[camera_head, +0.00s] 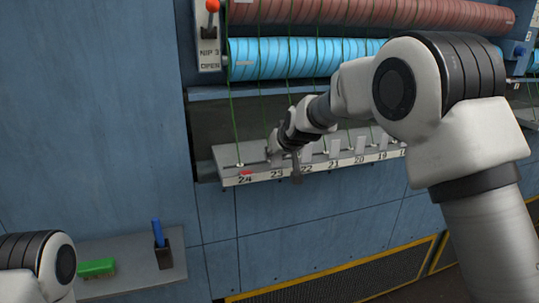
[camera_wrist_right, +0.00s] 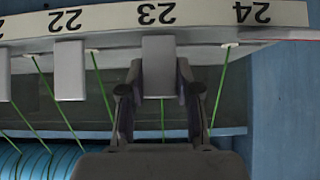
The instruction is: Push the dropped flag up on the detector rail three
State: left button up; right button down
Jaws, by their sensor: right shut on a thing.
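The detector rail (camera_head: 258,176) carries printed numbers, 24 at its left end and falling to the right. My right gripper (camera_head: 278,152) is over the rail at number 23. In the right wrist view, which is upside down, a pale grey flag (camera_wrist_right: 158,62) at 23 lies between the fingertips (camera_wrist_right: 160,88) of that gripper, and the jaws are shut on it. The head view hides this flag behind the gripper. Grey flags (camera_head: 334,147) stand up at lower numbers; two more show in the wrist view (camera_wrist_right: 69,72). My left gripper is out of view.
Green threads (camera_head: 234,115) run from the rail up past blue (camera_head: 280,58) and red rollers. A red mark (camera_head: 246,173) sits near 24. A lever (camera_head: 211,20) is above left. A shelf (camera_head: 140,280) holds a green brush (camera_head: 97,267) and a blue-handled tool (camera_head: 158,232).

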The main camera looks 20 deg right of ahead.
jog(key=shift+w+g, duration=0.15)
jog(key=shift+g, duration=0.25)
jog(key=c, duration=1.1)
grip_release()
jog(key=o, duration=0.3)
jog(key=shift+a, duration=0.2)
jog(key=v, duration=1.2)
jog(key=shift+a+r, duration=0.15)
jog(key=shift+a, duration=0.05)
jog(key=shift+w, duration=0.2)
